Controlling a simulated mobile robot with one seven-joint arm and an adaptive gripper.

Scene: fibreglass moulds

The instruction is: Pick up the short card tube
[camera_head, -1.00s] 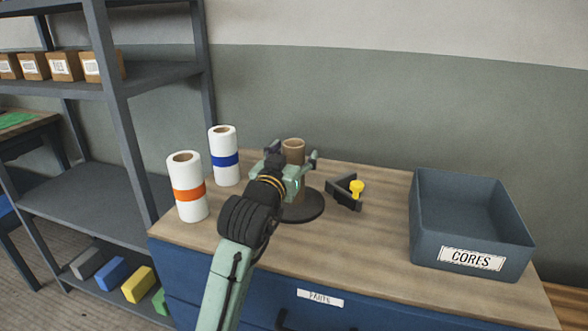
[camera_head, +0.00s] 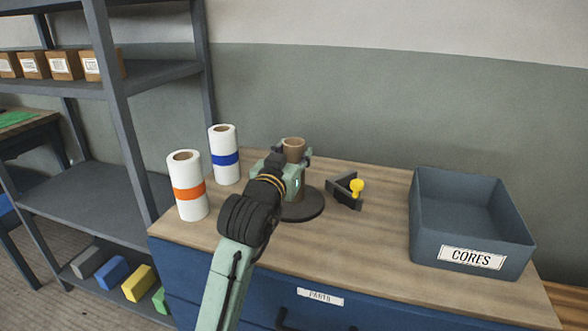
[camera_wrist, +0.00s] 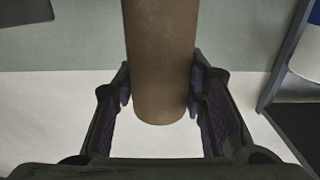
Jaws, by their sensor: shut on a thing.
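The short card tube (camera_head: 293,147) is brown and stands upright on a round dark base (camera_head: 308,210) on the bench. Its open top shows above my gripper (camera_head: 292,157) in the head view. In the wrist view the tube (camera_wrist: 160,60) runs down between the two fingers of my gripper (camera_wrist: 160,88), with a finger against each side. My gripper is shut on the tube. My wrist hides most of the tube's lower part in the head view, so I cannot tell whether its foot touches the base.
Two white rolls, one with an orange band (camera_head: 188,194) and one with a blue band (camera_head: 225,160), stand to the left. A dark angled bracket with a yellow knob (camera_head: 356,187) lies close on the right. The CORES bin (camera_head: 472,258) is farther right, with clear bench between.

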